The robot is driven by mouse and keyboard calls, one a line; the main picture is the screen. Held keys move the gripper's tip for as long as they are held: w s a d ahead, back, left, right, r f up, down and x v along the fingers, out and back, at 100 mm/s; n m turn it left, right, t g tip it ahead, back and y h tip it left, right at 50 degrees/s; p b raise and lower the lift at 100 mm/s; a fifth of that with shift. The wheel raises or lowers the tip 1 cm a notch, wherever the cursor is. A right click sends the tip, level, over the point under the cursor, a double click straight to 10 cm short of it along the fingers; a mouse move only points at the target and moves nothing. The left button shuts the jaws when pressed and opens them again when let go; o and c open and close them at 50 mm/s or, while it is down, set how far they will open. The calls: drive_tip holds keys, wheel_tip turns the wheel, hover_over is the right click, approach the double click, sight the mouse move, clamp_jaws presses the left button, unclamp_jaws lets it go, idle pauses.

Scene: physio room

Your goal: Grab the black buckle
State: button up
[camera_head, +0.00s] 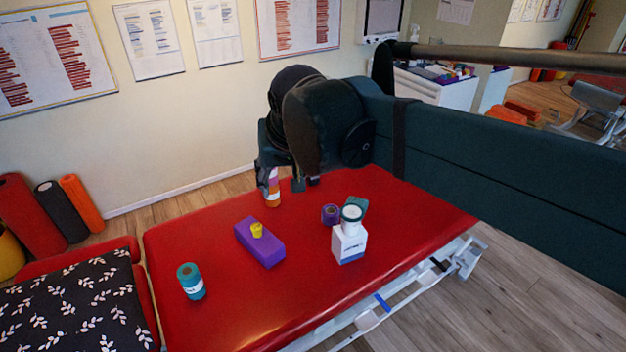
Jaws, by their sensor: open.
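I cannot make out a black buckle in the head camera view. My gripper (286,178) hangs over the far part of the red treatment table (220,310), with its fingers apart and pointing down. An orange-and-white bottle (272,190) stands just below and left of the fingers, partly covered by one of them. I see nothing held between the fingers. The dark arm and gripper body hide part of the table's far edge.
A purple block (262,245) with a small yellow item (257,229) on it lies mid-table. A white container (348,243), a purple roll (330,214) and a teal item (358,203) cluster right. The front middle is clear.

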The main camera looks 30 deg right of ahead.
drive_tip(key=w+d+r+m+g+h+p, duration=0.1)
drive_tip(key=w+d+r+m, duration=0.25)
drive_tip(key=w+d, duration=0.45)
drive_tip(key=m+g+h+p, duration=0.2)
drive_tip(key=m+g+p, duration=0.25)
drive_tip(key=m, duration=0.75)
hover_over(313, 179)
drive_tip(key=w, duration=0.2)
wheel_tip(313, 179, down, 10)
drive_tip(key=shift+n+g, duration=0.25)
drive_tip(key=f, duration=1.6)
drive_tip(key=f+b, duration=0.1)
drive_tip(key=f, duration=0.7)
drive_tip(key=shift+a+f, duration=0.15)
drive_tip(key=shift+a, duration=0.2)
drive_tip(key=shift+f, duration=0.1)
drive_tip(key=shift+b+x, duration=0.55)
drive_tip(key=shift+x, duration=1.8)
drive_tip(key=shift+d, duration=0.1)
drive_tip(key=shift+c, duration=0.5)
drive_tip(key=c, duration=0.9)
